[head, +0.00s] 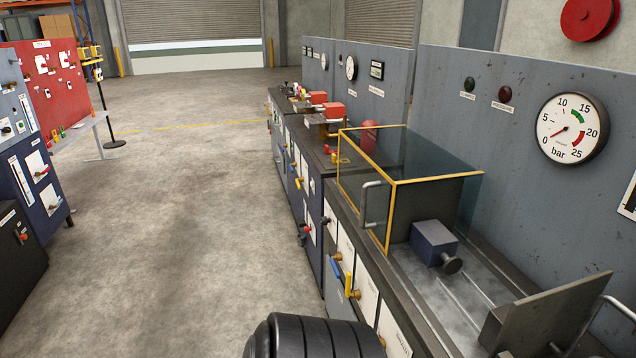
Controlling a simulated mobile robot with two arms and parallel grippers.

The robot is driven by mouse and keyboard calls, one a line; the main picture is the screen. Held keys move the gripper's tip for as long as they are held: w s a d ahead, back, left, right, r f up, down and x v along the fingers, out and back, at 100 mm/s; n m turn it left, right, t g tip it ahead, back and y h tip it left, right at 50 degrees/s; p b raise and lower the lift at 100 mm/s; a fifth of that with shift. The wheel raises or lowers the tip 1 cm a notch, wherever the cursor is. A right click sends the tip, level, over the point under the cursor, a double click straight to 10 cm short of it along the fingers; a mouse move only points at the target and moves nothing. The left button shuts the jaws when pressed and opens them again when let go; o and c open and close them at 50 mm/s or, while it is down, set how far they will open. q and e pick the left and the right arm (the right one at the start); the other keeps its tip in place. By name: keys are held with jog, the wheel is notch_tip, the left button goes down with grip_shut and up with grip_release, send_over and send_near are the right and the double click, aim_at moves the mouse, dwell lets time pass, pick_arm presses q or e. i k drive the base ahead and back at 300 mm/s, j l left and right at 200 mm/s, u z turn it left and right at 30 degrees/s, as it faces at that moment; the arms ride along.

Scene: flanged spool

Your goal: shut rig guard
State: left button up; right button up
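The rig guard (388,210) is a clear-panelled box with a yellow frame on the right-hand bench. A grey bar handle (370,203) stands on its side towards the aisle. The guard sits over the far part of the rig bed. A dark blue block (433,241) with a round dark knob or spindle end (452,264) stands on the bed at the guard's near end, outside its yellow frame. Pale rails (468,291) run along the bed towards a grey upright plate (550,312) at the near end, which is uncovered. Neither of my grippers is in view.
A grey panel with a pressure gauge (571,129) rises behind the bench. Handles and a blue lever (336,272) stick out of the bench front. The concrete aisle (200,220) is clear. A red panel (52,85) and cabinets line the left side.

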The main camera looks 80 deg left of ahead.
aim_at(363, 224)
jog(key=j+u, duration=0.1)
jog(key=u, duration=0.3)
jog(key=j+u, duration=0.1)
jog(key=u, duration=0.35)
jog(key=j+u, duration=0.1)
jog(key=u, duration=0.3)
jog(key=j+u, duration=0.1)
jog(key=u, duration=0.35)
jog(key=j+u, duration=0.1)
jog(key=u, duration=0.3)
jog(key=i+j+u, duration=0.2)
jog(key=i+j, duration=0.25)
jog(key=i+j+z, duration=0.1)
jog(key=j, duration=0.35)
jog(key=i+j, duration=0.55)
jog(key=j, duration=0.2)
jog(key=z, duration=0.05)
